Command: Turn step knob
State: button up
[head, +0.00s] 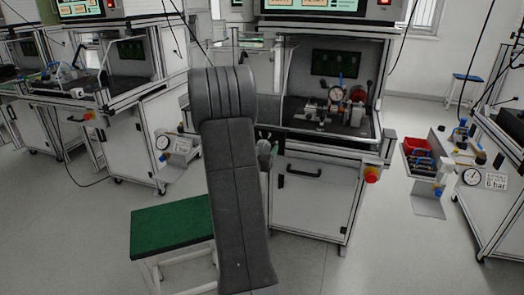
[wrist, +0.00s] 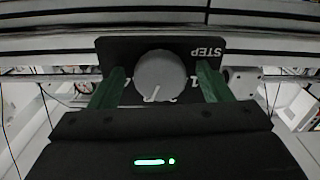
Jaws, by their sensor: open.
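The step knob (wrist: 160,75) is a round grey knob on a black plate (wrist: 185,45) marked "STEP". It shows in the middle of the wrist view, with a pale pointer line near its lower edge and numbers around it, partly hidden. My gripper (wrist: 160,88) is open, with one green finger on each side of the knob. There seems to be a gap between each finger and the knob; contact cannot be made out. In the head view my dark arm blocks the middle, and the knob and gripper cannot be made out there.
A test bench (head: 318,195) with an open cell stands behind my arm, with a red emergency knob (head: 372,174) at its right corner. A green-topped stool (head: 172,222) stands at lower left. Other benches flank it.

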jog(key=c, duration=1)
jog(key=shift+f+b, duration=0.15)
jog(key=shift+b, duration=0.25)
jog(key=shift+m+b, duration=0.7)
jog(key=shift+m, duration=0.1)
jog(key=m+b, duration=0.3)
jog(key=shift+f, duration=0.1)
jog(key=m+b, duration=0.3)
jog(key=m, duration=0.1)
jog(key=shift+b, duration=0.4)
jog(key=shift+a+r+m, duration=0.1)
jog(key=shift+r+m, duration=0.15)
jog(key=shift+m, duration=0.05)
